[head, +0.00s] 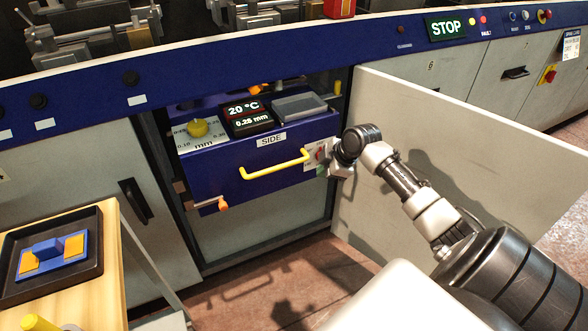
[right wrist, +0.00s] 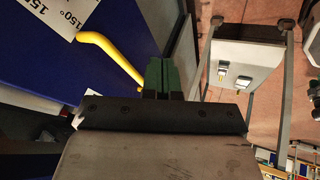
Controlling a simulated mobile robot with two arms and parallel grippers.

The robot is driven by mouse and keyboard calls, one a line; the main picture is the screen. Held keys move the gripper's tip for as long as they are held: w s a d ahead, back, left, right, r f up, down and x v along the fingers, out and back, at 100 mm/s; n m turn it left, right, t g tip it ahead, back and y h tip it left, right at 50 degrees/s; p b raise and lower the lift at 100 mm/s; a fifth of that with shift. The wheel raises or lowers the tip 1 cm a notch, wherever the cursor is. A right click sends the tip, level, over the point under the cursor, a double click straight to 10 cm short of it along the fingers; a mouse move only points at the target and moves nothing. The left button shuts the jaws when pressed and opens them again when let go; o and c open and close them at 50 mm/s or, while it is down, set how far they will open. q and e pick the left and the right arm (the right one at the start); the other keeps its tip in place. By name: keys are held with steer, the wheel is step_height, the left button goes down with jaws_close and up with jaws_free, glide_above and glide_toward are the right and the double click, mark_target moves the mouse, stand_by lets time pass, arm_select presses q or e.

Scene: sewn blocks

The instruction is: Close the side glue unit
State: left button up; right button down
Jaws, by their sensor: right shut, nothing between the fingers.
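The side glue unit (head: 225,165) is a blue drawer labelled SIDE, standing out from the open cabinet bay under the machine's blue band. Its yellow handle (head: 275,168) runs across the front; part of a yellow handle (right wrist: 108,50) also shows in the right wrist view. My right gripper (head: 322,168) is at the right end of the drawer front, to the right of the handle. In the right wrist view its green fingers (right wrist: 161,76) are together and empty, beside the handle's end. I cannot tell whether they touch the drawer. My left gripper is out of view.
A pale cabinet door (head: 450,140) stands open to the right, behind my right arm. An orange knob (head: 223,205) hangs below the drawer's left side. A wooden table with a black tray (head: 85,275) is at the lower left. Floor (head: 275,270) is clear before the drawer.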

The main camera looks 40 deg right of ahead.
mark_target(296, 163)
step_height(296, 163, up, 7)
steer(key=a+n, duration=0.1)
steer(key=n, duration=0.2)
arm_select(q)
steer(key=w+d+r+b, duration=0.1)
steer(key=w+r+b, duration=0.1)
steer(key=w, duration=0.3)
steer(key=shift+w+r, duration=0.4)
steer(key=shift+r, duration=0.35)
arm_select(e)
steer(key=shift+y, duration=0.4)
steer(key=shift+w+a+f, duration=0.25)
steer(key=shift+w+f, duration=1.2)
steer(key=shift+f, duration=0.05)
steer(key=shift+w+a+f, duration=0.25)
steer(key=shift+w+f, duration=1.2)
steer(key=shift+f, duration=0.05)
steer(key=shift+w+a+f, duration=0.25)
steer(key=shift+w+f, duration=1.2)
steer(key=shift+f, duration=0.05)
steer(key=shift+a, duration=0.1)
